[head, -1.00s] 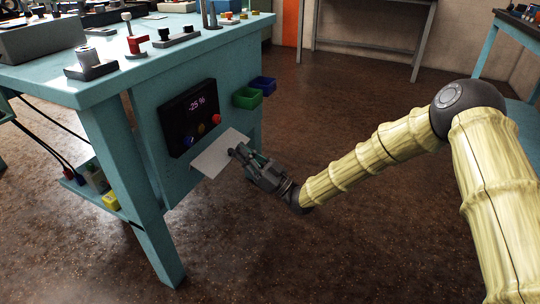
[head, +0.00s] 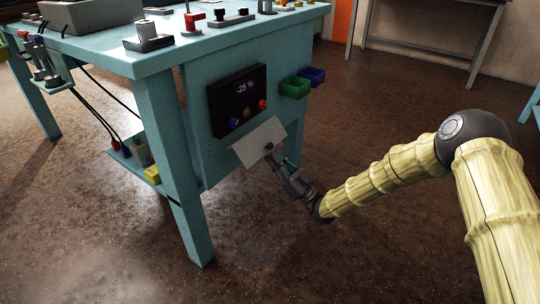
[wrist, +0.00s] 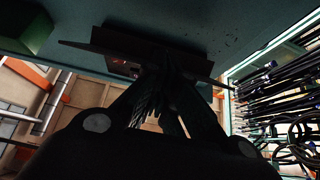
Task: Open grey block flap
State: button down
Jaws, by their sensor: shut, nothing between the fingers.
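The light grey flap (head: 250,145) is a flat plate on the side panel of the teal workbench, just below the black display box (head: 238,100). It stands out from the panel, tilted, with its broad face showing. My gripper (head: 271,151) is at the flap's lower right edge, its fingertips overlapping the plate in the head view. Whether they touch it is hard to tell. In the wrist view my gripper (wrist: 160,65) is dark, with fingers together and empty, close to the dark edge of a plate. What lies behind the flap is hidden.
The display box has coloured knobs. A bench leg (head: 190,205) stands left of the flap. The floor in front is clear. Dark hoses (wrist: 275,105) show in the wrist view.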

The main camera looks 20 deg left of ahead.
jog(key=shift+w+a+f, duration=0.15)
jog(key=shift+a+f, duration=0.45)
jog(key=shift+a, duration=0.05)
jog(key=shift+a, duration=0.1)
dwell(1.6)
